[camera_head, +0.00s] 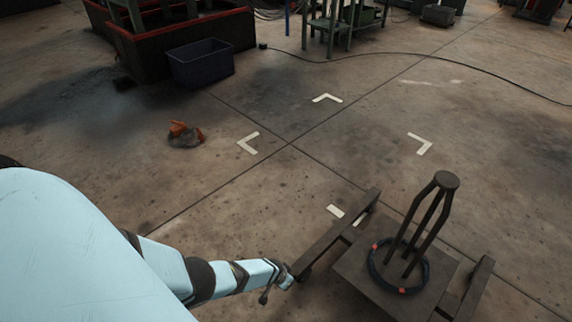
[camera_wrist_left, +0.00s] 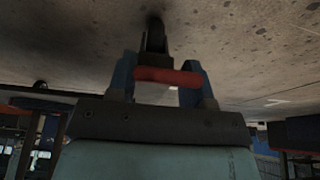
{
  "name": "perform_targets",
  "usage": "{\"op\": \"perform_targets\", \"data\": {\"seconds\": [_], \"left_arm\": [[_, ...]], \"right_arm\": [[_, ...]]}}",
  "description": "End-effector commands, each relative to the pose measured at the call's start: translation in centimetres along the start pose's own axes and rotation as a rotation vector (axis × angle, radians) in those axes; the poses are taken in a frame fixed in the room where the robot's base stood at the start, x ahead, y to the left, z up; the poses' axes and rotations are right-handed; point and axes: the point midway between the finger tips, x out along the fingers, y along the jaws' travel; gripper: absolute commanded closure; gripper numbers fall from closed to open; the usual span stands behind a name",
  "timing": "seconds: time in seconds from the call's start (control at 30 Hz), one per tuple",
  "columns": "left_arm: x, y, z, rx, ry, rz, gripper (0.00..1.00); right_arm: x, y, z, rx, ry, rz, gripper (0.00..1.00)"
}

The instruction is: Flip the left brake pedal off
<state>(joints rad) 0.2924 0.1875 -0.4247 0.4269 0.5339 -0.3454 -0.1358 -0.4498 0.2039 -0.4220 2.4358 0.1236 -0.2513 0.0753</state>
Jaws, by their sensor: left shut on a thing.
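The left brake pedal shows in the left wrist view as a short red bar (camera_wrist_left: 168,76) in front of a dark wheel or bracket (camera_wrist_left: 154,42). My left gripper (camera_wrist_left: 160,82) has its two blue fingers on either side of the red bar and is shut on it. In the head view my left gripper (camera_head: 287,277) is low, at the left end of a dark wheeled stand's side beam (camera_head: 335,236). The pedal itself cannot be made out there. My right gripper is not in view.
The dark stand carries upright posts with a round cap (camera_head: 446,180) and a black coil (camera_head: 421,272) around their foot. An orange and grey heap (camera_head: 184,134) lies on the floor. A dark bin (camera_head: 201,63) stands at the back. The middle floor is open, with white corner marks.

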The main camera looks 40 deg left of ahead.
Motion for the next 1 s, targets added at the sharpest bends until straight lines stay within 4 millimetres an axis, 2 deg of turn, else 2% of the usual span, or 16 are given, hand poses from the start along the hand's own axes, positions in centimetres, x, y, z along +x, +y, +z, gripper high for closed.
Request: {"op": "perform_targets", "data": {"seconds": [0.6,0.63,0.73,1.0], "left_arm": [[-0.13,-0.03,-0.21,-0.002,-0.046,0.001,0.96],[-0.13,-0.03,-0.2,-0.002,-0.046,0.001,0.51],[-0.13,-0.03,-0.2,-0.001,-0.045,0.001,0.28],[-0.16,-0.03,-0.17,-0.001,-0.045,0.001,0.28]], "right_arm": [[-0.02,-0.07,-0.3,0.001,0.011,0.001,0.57],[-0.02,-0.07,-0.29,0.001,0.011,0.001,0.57],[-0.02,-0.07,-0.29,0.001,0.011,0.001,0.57],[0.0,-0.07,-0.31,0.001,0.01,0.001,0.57]]}}
